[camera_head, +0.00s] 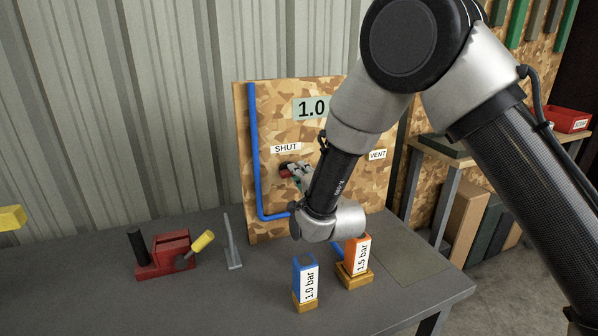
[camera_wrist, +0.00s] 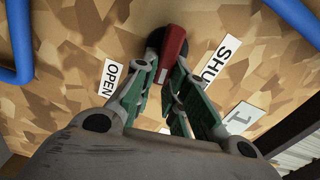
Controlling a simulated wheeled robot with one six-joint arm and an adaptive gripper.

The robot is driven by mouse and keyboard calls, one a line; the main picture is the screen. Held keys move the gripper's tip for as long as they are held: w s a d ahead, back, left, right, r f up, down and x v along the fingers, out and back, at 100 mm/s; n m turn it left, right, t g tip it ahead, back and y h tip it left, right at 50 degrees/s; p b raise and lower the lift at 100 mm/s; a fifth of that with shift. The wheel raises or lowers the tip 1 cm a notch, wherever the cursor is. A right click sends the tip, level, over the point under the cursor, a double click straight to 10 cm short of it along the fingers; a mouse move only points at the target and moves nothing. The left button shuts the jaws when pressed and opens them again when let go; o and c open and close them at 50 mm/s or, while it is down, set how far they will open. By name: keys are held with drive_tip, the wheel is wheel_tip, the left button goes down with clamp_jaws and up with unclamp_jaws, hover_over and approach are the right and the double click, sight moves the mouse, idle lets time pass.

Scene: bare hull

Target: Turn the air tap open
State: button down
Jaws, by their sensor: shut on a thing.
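The air tap's red handle (camera_wrist: 173,48) sits on a dark round hub on the camouflage-patterned board (camera_head: 325,215). My gripper (camera_wrist: 163,76) is shut on the handle, with a finger on each side of its end. In the wrist view the handle lies between the OPEN label (camera_wrist: 112,78) and the SHUT label (camera_wrist: 219,60). In the head view a small part of the red handle (camera_head: 286,171) shows below the SHUT label (camera_head: 286,148), at the tips of my gripper (camera_head: 297,171). My arm hides the rest of the tap there.
A blue pipe (camera_head: 255,150) runs down the board. A blue 1.0 bar block (camera_head: 306,275) and orange 1.5 bar block (camera_head: 358,256) stand below my wrist.

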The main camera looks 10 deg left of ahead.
drive_tip(key=shift+f+m, duration=0.2)
drive_tip(key=shift+m, duration=0.6)
drive_tip(key=c, duration=1.4)
unclamp_jaws()
drive_tip(key=shift+c, duration=0.2)
drive_tip(key=v, duration=1.2)
